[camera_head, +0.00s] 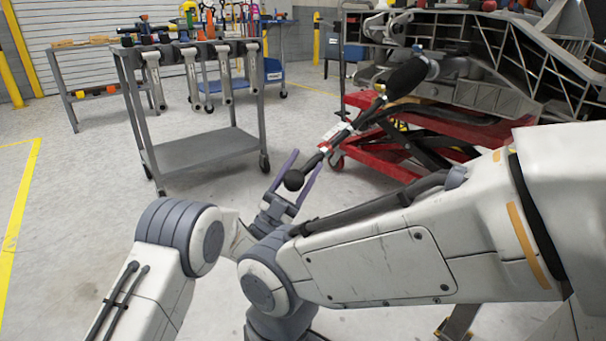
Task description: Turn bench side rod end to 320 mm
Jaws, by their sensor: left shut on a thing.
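My left gripper (307,157), with two purple fingers, is shut on a long rod (350,127) near its lower end. The rod tilts up to the right. A round black rod end (293,180) sits at the lower left, between the fingers. A pale, metallic section with a white label shows mid-length. A thick black boot (407,77) and a metal tip (432,66) form the upper end, which overlaps the chassis (462,85) in the picture; I cannot tell whether they touch. The rod's length cannot be read. My right gripper is not in view.
A grey cart (205,152) with several hanging metal parts stands at the left back, beside other tool benches. A red lift table (435,145) stands under the chassis at right. My large white arm links fill the front. Open floor lies at left.

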